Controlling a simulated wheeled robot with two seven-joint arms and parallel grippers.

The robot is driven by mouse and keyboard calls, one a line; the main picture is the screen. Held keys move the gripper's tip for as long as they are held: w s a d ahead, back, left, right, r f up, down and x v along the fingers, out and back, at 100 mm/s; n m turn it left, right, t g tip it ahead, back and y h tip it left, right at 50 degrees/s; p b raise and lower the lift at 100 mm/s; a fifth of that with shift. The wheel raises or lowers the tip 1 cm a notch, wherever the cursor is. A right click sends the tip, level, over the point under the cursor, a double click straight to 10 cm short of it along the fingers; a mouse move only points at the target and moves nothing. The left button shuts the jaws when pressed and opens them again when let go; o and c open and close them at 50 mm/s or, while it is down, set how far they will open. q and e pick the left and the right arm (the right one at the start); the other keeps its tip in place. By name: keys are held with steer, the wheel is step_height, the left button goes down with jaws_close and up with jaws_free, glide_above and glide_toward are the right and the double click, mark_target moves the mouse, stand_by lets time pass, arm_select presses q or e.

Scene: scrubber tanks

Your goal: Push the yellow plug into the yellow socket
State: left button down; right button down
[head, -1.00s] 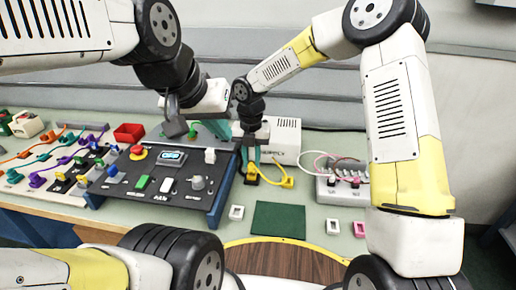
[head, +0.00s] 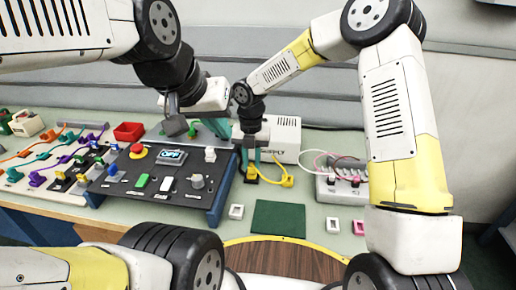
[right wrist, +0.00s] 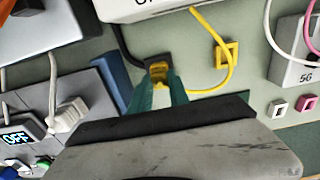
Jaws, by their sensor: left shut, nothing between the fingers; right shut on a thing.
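The yellow plug (right wrist: 159,72) is between the green fingertips of my right gripper (right wrist: 158,84), which is shut on it. In the head view my right gripper (head: 250,165) points down beside the right edge of the dark panel. A yellow cable (right wrist: 233,72) loops from the plug area toward the white box. A black lead (right wrist: 124,48) reaches the same spot; I cannot tell a separate yellow socket there or how deep the plug sits. A yellow square frame (right wrist: 227,54) stands apart to the right. My left gripper (head: 220,128) is shut and empty over the panel's back edge.
The dark panel (head: 128,186) has a red button and a display (head: 171,155) reading OFF. A white box (head: 284,140) stands behind my right gripper. A white power strip (head: 325,191) with cables is to the right. A green mat (head: 278,218) lies clear in front.

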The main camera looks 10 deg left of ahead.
steer(key=shift+f, duration=0.45)
steer(key=c, duration=0.7)
jaws_free()
steer(key=shift+r, duration=0.15)
steer(key=shift+r, duration=4.2)
